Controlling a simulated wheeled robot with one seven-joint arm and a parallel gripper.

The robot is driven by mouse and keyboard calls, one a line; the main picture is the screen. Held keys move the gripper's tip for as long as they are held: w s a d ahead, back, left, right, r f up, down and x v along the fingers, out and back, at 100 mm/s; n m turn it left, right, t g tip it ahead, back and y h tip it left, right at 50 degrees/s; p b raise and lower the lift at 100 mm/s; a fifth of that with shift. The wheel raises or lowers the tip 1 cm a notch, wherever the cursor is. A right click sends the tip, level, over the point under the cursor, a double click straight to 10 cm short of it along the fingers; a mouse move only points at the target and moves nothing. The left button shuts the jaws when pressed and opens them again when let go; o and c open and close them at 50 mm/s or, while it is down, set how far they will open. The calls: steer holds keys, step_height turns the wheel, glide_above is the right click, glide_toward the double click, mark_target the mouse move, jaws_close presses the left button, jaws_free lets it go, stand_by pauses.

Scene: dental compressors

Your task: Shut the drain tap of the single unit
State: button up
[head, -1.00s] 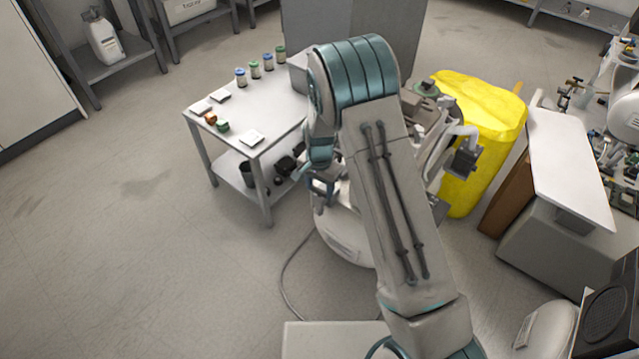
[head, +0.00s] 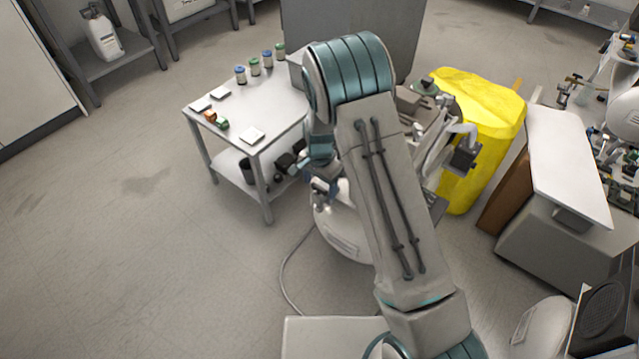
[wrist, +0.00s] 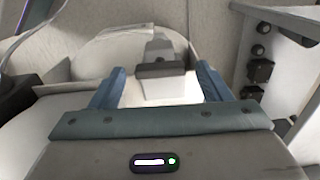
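The single unit is most likely the compressor with the white tank (head: 343,236), partly hidden under my arm in the head view. My gripper (head: 322,192) is at the tank's upper left side. In the wrist view, my gripper (wrist: 161,86) is open, with its two blue fingers well apart. A grey block (wrist: 160,69) on a pale stem shows between and beyond the fingers, in front of the white tank (wrist: 88,58). I cannot tell whether this block is the drain tap. No tap handle can be made out clearly in the head view.
A grey table (head: 262,110) with jars and small boxes stands close left of the unit; its frame (wrist: 285,20) shows at right in the wrist view. A yellow cover (head: 485,115) stands to the right. A cable (head: 284,275) lies on the floor. Floor at left is clear.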

mark_target(320, 187)
step_height(320, 187, up, 14)
steer(key=p, duration=0.3)
steer(key=shift+p, duration=0.3)
steer(key=shift+f, duration=0.15)
stand_by(0.3)
